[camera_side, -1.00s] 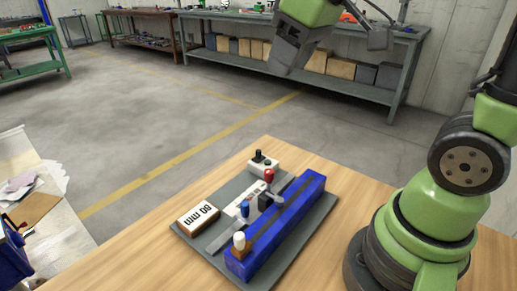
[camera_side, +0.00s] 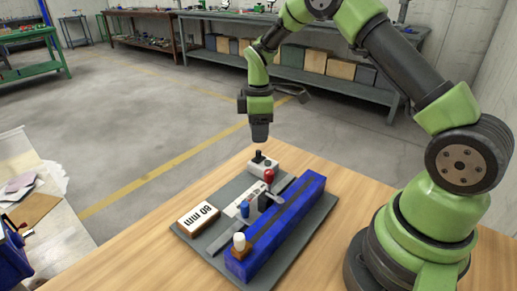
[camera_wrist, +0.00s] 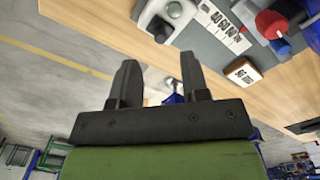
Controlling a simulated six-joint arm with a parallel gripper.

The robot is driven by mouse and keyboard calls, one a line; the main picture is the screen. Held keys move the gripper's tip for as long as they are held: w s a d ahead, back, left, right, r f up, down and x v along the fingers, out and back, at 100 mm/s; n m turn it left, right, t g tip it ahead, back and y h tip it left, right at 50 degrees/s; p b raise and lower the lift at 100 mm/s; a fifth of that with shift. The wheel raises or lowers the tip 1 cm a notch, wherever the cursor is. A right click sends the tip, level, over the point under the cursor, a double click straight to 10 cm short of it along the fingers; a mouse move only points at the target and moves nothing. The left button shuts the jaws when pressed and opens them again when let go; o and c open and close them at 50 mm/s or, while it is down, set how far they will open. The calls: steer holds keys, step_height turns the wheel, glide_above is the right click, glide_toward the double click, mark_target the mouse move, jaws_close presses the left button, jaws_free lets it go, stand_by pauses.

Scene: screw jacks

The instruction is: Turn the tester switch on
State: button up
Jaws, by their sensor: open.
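The tester box (camera_side: 264,167) is a small pale grey box at the far corner of the grey plate, with a black switch lever (camera_side: 258,155) standing on its top. In the wrist view the box (camera_wrist: 150,18) is at the top edge, with a dark round part (camera_wrist: 160,33) and a grey round part (camera_wrist: 174,10) on it. My gripper (camera_side: 260,140) points down just above the lever in the side view, apparently apart from it. In the wrist view my gripper (camera_wrist: 158,68) has its two fingers wide apart with nothing between them.
On the grey plate (camera_side: 300,240) are a long blue rail (camera_side: 285,225), a red knob (camera_side: 269,175), a blue knob (camera_side: 244,209), a white knob (camera_side: 239,241) and an "80 mm" block (camera_side: 198,217). The wooden table (camera_side: 150,255) is bare around the plate.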

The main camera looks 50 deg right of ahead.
mark_target(258, 151)
step_height(258, 151, down, 6)
steer(key=shift+r, duration=0.1)
jaws_close()
